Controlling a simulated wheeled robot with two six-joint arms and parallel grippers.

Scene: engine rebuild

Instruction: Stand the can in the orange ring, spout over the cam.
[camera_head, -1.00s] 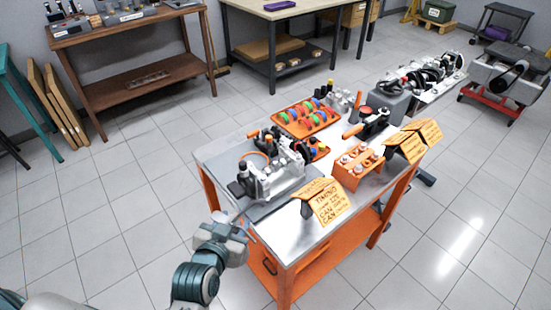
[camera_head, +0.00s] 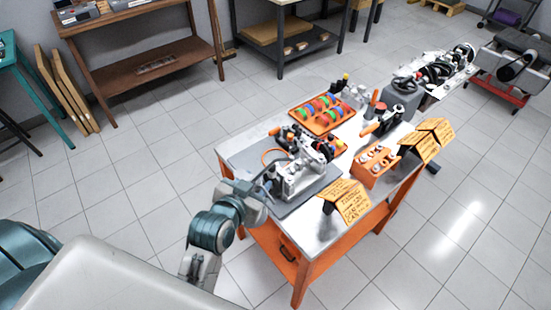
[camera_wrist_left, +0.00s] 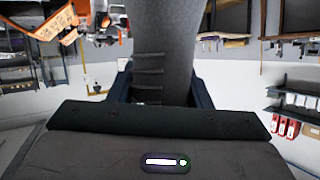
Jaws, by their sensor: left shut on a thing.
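My left gripper (camera_head: 262,192) is at the near left edge of the orange-legged bench, beside the engine block (camera_head: 298,178). It is shut on a dark grey body, which looks like the can (camera_wrist_left: 166,45). The can fills the space between the fingers in the left wrist view, with ribs on its left part. Its spout cannot be made out. A thin orange ring (camera_head: 268,152) shows as an arc at the engine's far left side. The cam cannot be told apart among the engine parts. My right gripper is not in view.
The bench top (camera_head: 236,147) has an orange tray (camera_head: 323,113) of coloured rings at the back. An orange caddy (camera_head: 375,168) and folded orange signs (camera_head: 345,200) stand on the right. Bare floor lies left of the bench.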

